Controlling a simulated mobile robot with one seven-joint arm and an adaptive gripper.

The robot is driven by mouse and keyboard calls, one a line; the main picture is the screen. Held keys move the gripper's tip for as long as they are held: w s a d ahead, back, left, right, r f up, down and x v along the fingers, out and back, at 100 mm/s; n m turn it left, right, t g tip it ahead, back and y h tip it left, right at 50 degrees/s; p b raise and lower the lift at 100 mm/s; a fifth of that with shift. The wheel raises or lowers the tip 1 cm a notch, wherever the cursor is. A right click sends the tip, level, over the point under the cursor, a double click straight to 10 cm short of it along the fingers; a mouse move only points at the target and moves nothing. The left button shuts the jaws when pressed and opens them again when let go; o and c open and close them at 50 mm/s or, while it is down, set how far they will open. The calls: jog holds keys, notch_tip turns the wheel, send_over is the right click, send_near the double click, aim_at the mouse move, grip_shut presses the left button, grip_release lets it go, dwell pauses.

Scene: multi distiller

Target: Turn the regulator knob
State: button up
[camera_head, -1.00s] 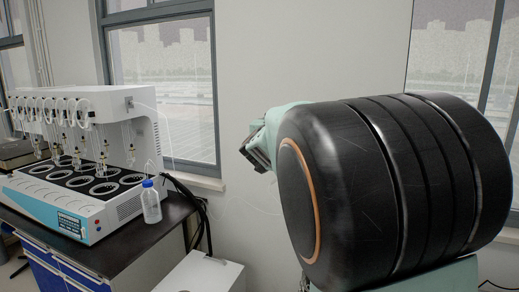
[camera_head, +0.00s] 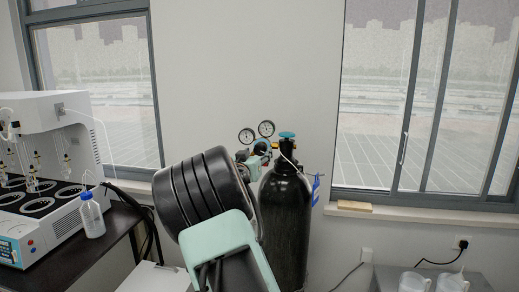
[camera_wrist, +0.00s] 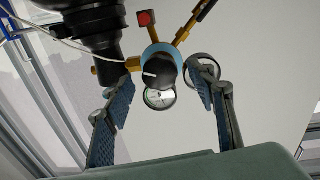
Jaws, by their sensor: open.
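The regulator knob (camera_wrist: 160,73) shows in the wrist view as a dark round knob with a white mark, on a blue collar. It belongs to a brass regulator on a black gas cylinder (camera_head: 286,215), which has a teal valve handwheel (camera_head: 287,135) on top. My gripper (camera_wrist: 164,92) is open. Its two fingers stand apart on the left and right of the knob, which appears between the fingertips. I cannot tell whether they touch it. In the head view my arm partly covers the regulator, so the fingertips are hard to make out there.
Two pressure gauges (camera_head: 266,128) stand on the regulator; in the wrist view the right finger is close to one gauge (camera_wrist: 204,66). The distiller (camera_head: 50,165) and a blue-capped bottle (camera_head: 91,215) are at left. White jugs (camera_head: 415,282) stand at lower right.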

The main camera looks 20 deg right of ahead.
aim_at(259, 151)
jog(key=shift+p+x, duration=0.3)
jog(key=shift+x, duration=1.4)
jog(key=shift+c, duration=0.4)
